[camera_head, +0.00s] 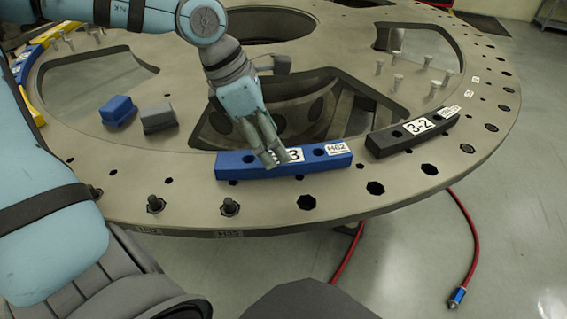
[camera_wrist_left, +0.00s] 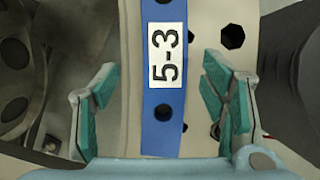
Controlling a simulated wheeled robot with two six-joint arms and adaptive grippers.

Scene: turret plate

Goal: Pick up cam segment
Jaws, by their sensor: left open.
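A curved blue cam segment (camera_head: 238,166) lies on the rim of the round grey turret plate (camera_head: 400,190). Its label reads 5-3 in the left wrist view, where the blue segment (camera_wrist_left: 163,135) runs between the two fingers. A black cam segment (camera_head: 413,131) labelled 3-2 lies to its right on the rim. My left gripper (camera_head: 277,156) is over the middle of the blue segment and covers part of its label. In the left wrist view the gripper (camera_wrist_left: 158,80) is open, with gaps between its teal pads and the segment. I cannot tell how high the fingertips are.
A blue block (camera_head: 118,110) and a grey block (camera_head: 158,118) sit on the plate to the left. Black knobs (camera_head: 229,206) stand on the front rim. Several pegs (camera_head: 397,82) stand at the right. A large opening (camera_head: 345,125) lies behind the blue segment.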

